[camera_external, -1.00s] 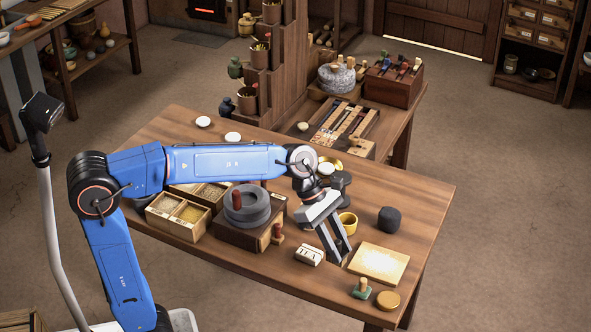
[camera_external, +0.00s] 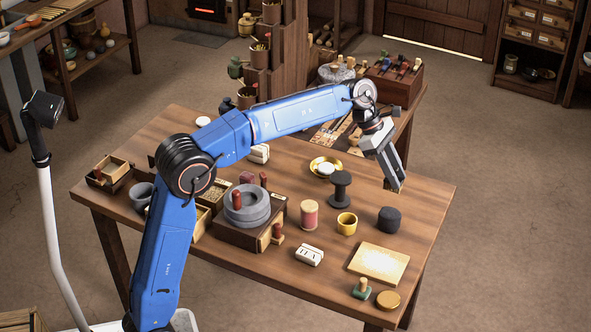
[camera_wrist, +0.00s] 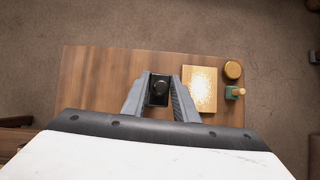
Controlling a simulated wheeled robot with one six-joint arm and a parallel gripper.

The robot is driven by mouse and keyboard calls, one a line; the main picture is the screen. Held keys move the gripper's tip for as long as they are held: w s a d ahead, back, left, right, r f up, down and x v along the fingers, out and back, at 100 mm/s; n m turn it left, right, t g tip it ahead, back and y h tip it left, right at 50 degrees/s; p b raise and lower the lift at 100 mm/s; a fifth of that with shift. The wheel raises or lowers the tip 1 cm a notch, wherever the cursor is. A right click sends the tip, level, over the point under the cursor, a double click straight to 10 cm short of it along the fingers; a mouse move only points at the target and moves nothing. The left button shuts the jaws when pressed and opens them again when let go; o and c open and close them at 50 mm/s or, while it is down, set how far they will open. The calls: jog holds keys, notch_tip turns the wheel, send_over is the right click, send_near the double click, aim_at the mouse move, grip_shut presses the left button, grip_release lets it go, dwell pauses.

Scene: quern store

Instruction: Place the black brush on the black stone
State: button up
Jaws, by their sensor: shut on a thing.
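My gripper (camera_external: 393,184) is raised over the right part of the table, pointing down. Its fingers are shut on a small dark piece, taken as the black brush (camera_wrist: 150,101); it shows as a black rectangular shape between the fingers in the wrist view. In the external view only a dark, tan-edged bit shows at the fingertips. A dark rounded block, taken as the black stone (camera_external: 389,220), stands on the table below the gripper. In the wrist view, I cannot tell whether the round dark form between the fingers belongs to the brush or the stone.
A pale tray (camera_external: 378,263), green stamp (camera_external: 361,290) and round lid (camera_external: 388,300) lie at the front right. A yellow cup (camera_external: 347,223), pink spool (camera_external: 309,214) and black spool (camera_external: 340,188) stand left of the stone. The right table edge is clear.

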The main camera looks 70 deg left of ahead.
jog(key=shift+w+a, duration=0.4)
jog(key=shift+w, duration=0.05)
jog(key=shift+w+a+f, duration=0.1)
jog(key=shift+w+a, duration=0.05)
send_over(392, 212)
notch_tip(392, 212, down, 10)
jog(key=shift+r, duration=0.15)
jog(key=o, duration=1.1)
jog(key=shift+c, duration=0.2)
jog(key=v, duration=1.2)
